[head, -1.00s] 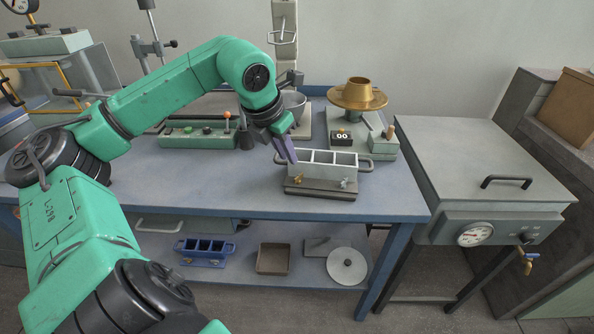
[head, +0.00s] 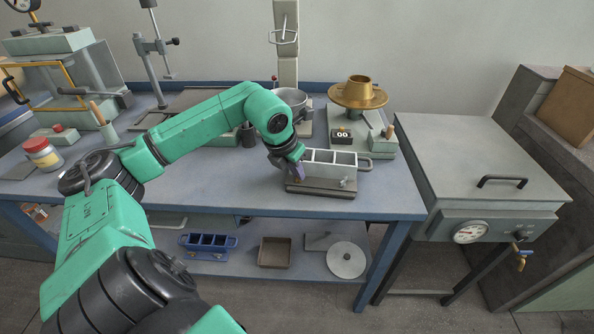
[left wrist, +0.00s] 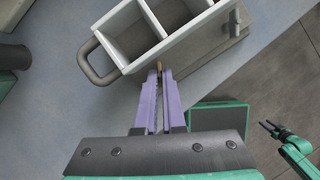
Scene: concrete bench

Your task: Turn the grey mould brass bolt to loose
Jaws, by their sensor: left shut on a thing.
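The grey mould (head: 333,172), a three-compartment box with end handles, stands on a dark base plate on the blue bench. It also shows in the left wrist view (left wrist: 180,42). My left gripper (head: 299,174) is at the left end of its front side. In the left wrist view its purple fingers (left wrist: 160,76) are shut on the brass bolt (left wrist: 159,66), of which only a small tip shows. The head view hides this bolt behind the gripper. A silver bolt (head: 344,183) sits at the right of the front. My right gripper (left wrist: 268,128) is small in the left wrist view, fingers apart and empty.
Behind the mould are a brass flow table (head: 358,95), a counter box (head: 341,137) and a metal bowl (head: 291,101). A blue mould (head: 207,246) and a tray (head: 275,252) lie on the lower shelf. The bench front left of the mould is clear.

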